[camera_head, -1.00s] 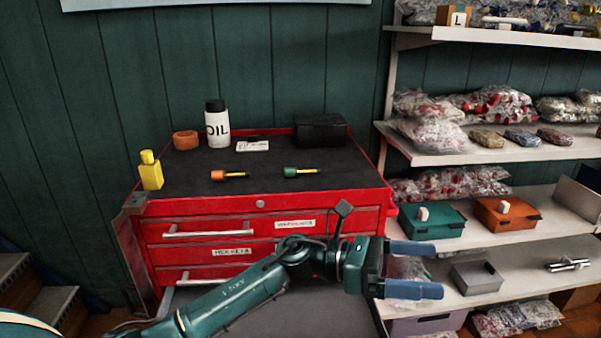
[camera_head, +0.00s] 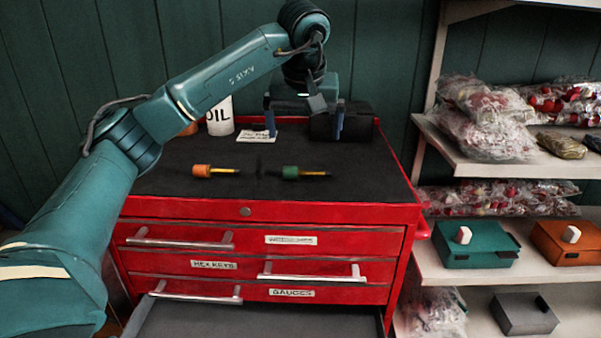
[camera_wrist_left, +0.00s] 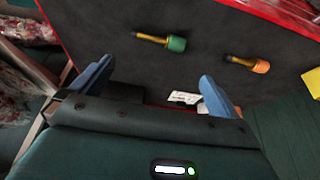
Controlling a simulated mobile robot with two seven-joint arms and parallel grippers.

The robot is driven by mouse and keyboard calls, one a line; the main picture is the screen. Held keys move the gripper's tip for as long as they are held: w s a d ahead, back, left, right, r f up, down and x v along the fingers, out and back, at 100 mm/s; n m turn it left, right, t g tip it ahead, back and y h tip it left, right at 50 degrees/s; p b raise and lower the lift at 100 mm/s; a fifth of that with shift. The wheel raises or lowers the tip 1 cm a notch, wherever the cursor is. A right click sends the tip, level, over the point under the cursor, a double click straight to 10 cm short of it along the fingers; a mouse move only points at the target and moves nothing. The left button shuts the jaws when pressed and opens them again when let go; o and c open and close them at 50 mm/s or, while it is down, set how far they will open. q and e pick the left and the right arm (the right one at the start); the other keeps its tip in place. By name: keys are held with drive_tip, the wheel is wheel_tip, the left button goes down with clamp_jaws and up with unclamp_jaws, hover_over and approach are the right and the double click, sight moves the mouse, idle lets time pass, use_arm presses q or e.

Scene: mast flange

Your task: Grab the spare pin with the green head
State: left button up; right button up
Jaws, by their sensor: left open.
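The pin with the green head (camera_head: 291,172) lies on the dark top of the red tool cabinet, its yellow shaft pointing right in the head view. It also shows in the left wrist view (camera_wrist_left: 176,44), ahead of the fingers. A similar pin with an orange head (camera_head: 202,171) lies to its left. My left gripper (camera_head: 305,126) is open and empty, pointing down above the rear of the cabinet top. It is above and behind the green-headed pin, apart from it. Its blue fingers (camera_wrist_left: 156,72) frame no pin. My right gripper is not seen.
A lower drawer (camera_head: 260,320) is open. Shelves with bags and boxes stand at right.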

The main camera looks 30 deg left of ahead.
use_arm(q)
approach(307, 173)
drive_tip(key=shift+w+a+f, duration=0.75)
drive_tip(key=shift+a+f, duration=0.05)
drive_tip(key=shift+f, duration=0.1)
drive_tip(key=shift+d+x, duration=0.1)
drive_tip(key=shift+x, duration=1.25)
drive_tip(key=shift+d+x, duration=0.15)
drive_tip(key=shift+x, duration=1.15)
drive_tip(key=shift+s+f, duration=0.1)
drive_tip(key=shift+c, duration=0.2)
drive_tip(key=c, duration=0.6)
